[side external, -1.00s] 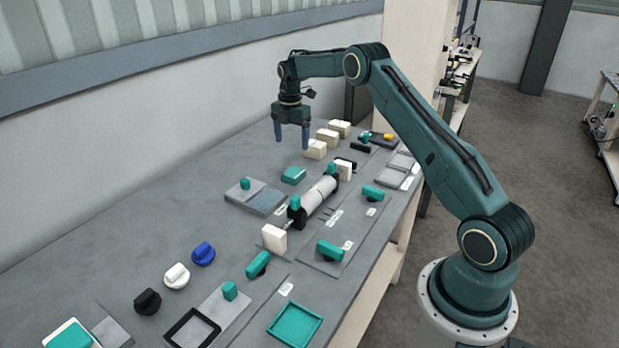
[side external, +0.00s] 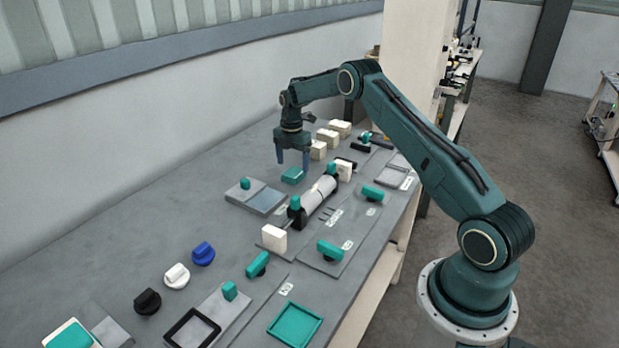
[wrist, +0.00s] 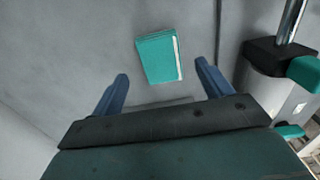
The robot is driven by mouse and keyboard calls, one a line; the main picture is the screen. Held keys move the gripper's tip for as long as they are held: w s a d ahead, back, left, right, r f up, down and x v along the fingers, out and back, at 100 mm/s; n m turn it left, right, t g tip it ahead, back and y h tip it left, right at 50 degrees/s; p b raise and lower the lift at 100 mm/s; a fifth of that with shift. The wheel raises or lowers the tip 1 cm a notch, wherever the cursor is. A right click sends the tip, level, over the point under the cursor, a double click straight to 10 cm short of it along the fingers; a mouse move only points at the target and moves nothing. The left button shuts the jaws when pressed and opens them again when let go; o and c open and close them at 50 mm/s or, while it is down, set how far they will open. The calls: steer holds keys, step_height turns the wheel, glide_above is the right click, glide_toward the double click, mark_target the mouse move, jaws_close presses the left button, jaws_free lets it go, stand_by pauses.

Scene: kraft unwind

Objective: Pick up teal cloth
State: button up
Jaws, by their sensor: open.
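The teal cloth (side external: 292,175) is a small folded block lying flat on the grey table, behind the roller unit. In the wrist view the cloth (wrist: 158,58) shows a pale edge on its right side and lies ahead of the fingertips, roughly between their lines. My gripper (side external: 293,163) is open and empty, its blue fingers pointing down over the cloth. The fingers also show in the wrist view (wrist: 162,70), apart on either side. The exact gap between fingertips and cloth is hard to tell.
The roller unit (side external: 317,200) with teal knobs stands just right of the cloth. A grey plate with a teal knob (side external: 245,184) lies to its left. Several cream blocks (side external: 328,138) stand behind. Black, white and blue knobs (side external: 203,254) sit at the front left. The table toward the wall is clear.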

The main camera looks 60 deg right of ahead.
mark_target(293, 172)
steer(key=shift+f, duration=1.8)
steer(key=c, duration=1.1)
steer(key=shift+o, duration=0.2)
steer(key=shift+r, duration=0.15)
step_height(293, 172, up, 20)
